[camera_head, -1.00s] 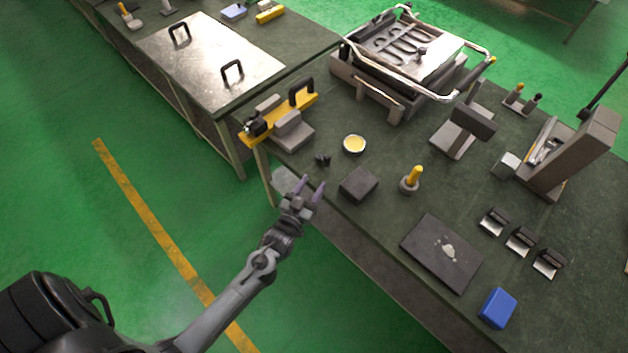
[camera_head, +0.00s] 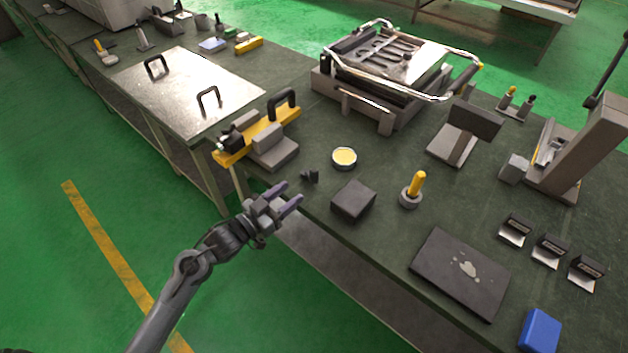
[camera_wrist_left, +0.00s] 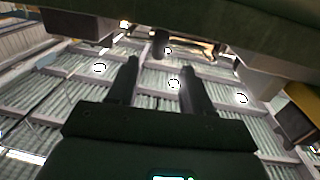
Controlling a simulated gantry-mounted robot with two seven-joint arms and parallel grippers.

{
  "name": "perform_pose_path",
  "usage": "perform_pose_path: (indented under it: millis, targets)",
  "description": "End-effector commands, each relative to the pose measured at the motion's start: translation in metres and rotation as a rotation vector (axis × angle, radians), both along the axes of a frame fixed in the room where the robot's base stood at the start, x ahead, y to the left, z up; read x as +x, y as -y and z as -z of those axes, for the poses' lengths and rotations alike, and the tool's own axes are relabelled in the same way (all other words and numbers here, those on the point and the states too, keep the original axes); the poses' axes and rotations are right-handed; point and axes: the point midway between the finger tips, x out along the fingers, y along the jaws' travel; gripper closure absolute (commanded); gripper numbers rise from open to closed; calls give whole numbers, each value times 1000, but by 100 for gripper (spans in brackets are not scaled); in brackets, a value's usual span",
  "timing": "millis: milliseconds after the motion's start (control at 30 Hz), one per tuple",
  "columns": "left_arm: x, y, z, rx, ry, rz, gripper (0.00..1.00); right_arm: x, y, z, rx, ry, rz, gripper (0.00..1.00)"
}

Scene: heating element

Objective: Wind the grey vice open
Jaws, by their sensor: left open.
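The grey vice (camera_head: 272,152) stands at the left front edge of the bench in the head view, with a yellow bar (camera_head: 262,133) lying across it. The bar carries a black handle (camera_head: 283,103) and a dark fitting at its left end. I cannot make out the vice's crank or how wide its jaws are. My left gripper (camera_head: 290,193) is open and empty, just off the bench's front edge, below and to the right of the vice and apart from it. Its two fingers (camera_wrist_left: 160,70) also show spread in the left wrist view. My right gripper is not in view.
A dark block (camera_head: 353,201), small black pieces (camera_head: 310,176) and a yellow-filled dish (camera_head: 344,158) stand near the gripper. A metal plate (camera_head: 188,80) lies on the left bench. Floor in front is clear.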

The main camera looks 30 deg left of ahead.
Motion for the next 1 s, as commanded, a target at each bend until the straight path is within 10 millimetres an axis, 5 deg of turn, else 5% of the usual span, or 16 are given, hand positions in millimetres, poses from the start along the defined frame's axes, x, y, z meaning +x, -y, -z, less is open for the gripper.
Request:
perform_pose_path:
  millis: [600,1000]
  targets:
    - [85,20,1,-1,1,-1,50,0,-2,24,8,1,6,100]
    - [96,23,0,-1,-1,-2,50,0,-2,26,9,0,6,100]
